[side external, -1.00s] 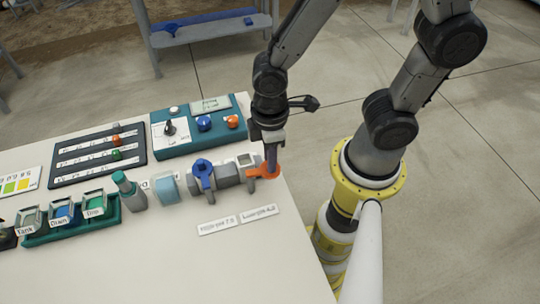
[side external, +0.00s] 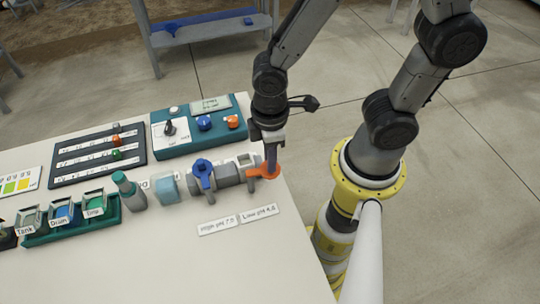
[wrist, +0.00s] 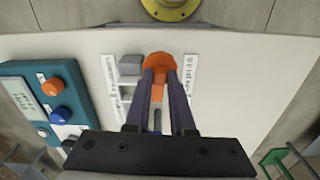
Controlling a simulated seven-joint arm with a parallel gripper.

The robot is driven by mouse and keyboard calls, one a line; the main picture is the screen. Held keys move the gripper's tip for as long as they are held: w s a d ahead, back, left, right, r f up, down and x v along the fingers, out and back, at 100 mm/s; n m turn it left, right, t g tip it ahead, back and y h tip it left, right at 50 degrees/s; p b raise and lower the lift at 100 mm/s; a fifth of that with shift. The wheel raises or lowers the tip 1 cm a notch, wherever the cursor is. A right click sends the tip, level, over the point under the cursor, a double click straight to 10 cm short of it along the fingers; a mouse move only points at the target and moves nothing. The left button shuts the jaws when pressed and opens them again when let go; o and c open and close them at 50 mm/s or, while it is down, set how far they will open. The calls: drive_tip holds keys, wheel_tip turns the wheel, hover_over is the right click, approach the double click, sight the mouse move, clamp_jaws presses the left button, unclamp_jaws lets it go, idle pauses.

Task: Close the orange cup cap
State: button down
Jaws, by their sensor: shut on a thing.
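The orange cup cap (side external: 259,174) is at the right end of the row of fittings on the white table in the side view. In the wrist view the orange cap (wrist: 159,62) shows at and between the fingertips. My gripper (side external: 271,169) points down over the table's right side and is shut on the orange cap; in the wrist view its two dark fingers (wrist: 159,78) flank it. The fingers hide part of the cap. I cannot tell from these views how far the cap is closed.
A grey fitting with a blue-handled valve (side external: 203,172) stands left of the cap. A teal control box (side external: 200,126) lies behind. Bare tabletop (side external: 200,268) is free toward the front. The table's right edge is close to my gripper.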

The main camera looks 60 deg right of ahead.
drive_tip(key=shift+w, duration=0.1)
idle(0.5)
drive_tip(key=n, duration=0.1)
drive_tip(key=w+d+n, duration=0.1)
drive_tip(key=n, duration=0.3)
drive_tip(key=shift+w+d, duration=0.15)
drive_tip(key=shift+w, duration=0.2)
drive_tip(key=n, duration=0.1)
drive_tip(key=w+n, duration=0.1)
drive_tip(key=n, duration=0.1)
drive_tip(key=w+n, duration=0.1)
drive_tip(key=n, duration=0.1)
drive_tip(key=shift+d, duration=0.2)
drive_tip(key=n, duration=0.1)
drive_tip(key=w+n, duration=0.1)
drive_tip(key=n, duration=0.2)
drive_tip(key=shift+w+a+n, duration=0.2)
drive_tip(key=shift+w+n, duration=0.1)
drive_tip(key=shift+w, duration=0.05)
drive_tip(key=shift+w+a+r+n, duration=0.1)
drive_tip(key=shift+w+a+n, duration=0.15)
drive_tip(key=shift+n, duration=0.5)
drive_tip(key=shift+w+a+f+n, duration=0.1)
drive_tip(key=shift+w+n, duration=0.15)
drive_tip(key=shift+n, duration=0.45)
drive_tip(key=shift+w+a+r+n, duration=0.1)
drive_tip(key=shift+w+a+n, duration=0.15)
drive_tip(key=shift+n, duration=0.5)
drive_tip(key=c, duration=0.8)
unclamp_jaws()
